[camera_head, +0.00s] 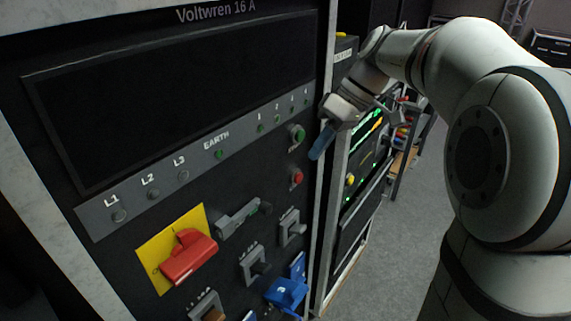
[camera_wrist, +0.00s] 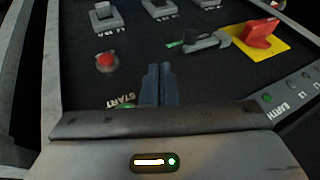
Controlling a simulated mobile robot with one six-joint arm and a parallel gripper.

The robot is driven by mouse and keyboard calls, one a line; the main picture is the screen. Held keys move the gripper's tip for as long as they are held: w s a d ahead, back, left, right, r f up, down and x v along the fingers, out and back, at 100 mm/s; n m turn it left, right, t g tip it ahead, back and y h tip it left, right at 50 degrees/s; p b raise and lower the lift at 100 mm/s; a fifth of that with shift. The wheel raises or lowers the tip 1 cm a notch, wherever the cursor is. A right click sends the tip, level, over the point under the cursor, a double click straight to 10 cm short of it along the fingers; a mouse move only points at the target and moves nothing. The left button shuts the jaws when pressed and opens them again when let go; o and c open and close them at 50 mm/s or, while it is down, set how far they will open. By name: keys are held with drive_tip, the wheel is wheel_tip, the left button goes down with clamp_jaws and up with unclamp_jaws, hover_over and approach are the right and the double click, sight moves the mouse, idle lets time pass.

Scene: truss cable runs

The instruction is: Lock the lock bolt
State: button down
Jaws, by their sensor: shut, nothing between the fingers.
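The lock bolt (camera_head: 240,218) is a small grey sliding bolt on the black panel, just right of the red switch handle (camera_head: 188,257) on its yellow plate. In the wrist view the bolt (camera_wrist: 207,41) lies beside the red handle (camera_wrist: 259,36), with a small green mark at its far end from the handle. I cannot tell whether the bolt is engaged with the handle. My gripper (camera_head: 318,147) is shut and empty in front of the panel's upper right edge. In the wrist view its blue-grey fingers (camera_wrist: 159,70) are together, apart from the bolt and near the START label.
A green button (camera_head: 297,133) and a red button (camera_head: 296,178) sit near the panel's right edge. Another rack (camera_head: 365,150) stands right of the panel.

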drive_tip(key=shift+w+a+r+n, duration=0.1)
drive_tip(key=shift+w+r+n, duration=0.3)
drive_tip(key=shift+r, duration=0.15)
drive_tip(key=s+a+f+p, duration=0.2)
drive_tip(key=s+a+f, duration=0.2)
drive_tip(key=a+f, duration=0.3)
drive_tip(key=shift+x, duration=1.2)
drive_tip(key=shift+s+d+f, duration=0.1)
drive_tip(key=shift+d+f, duration=0.05)
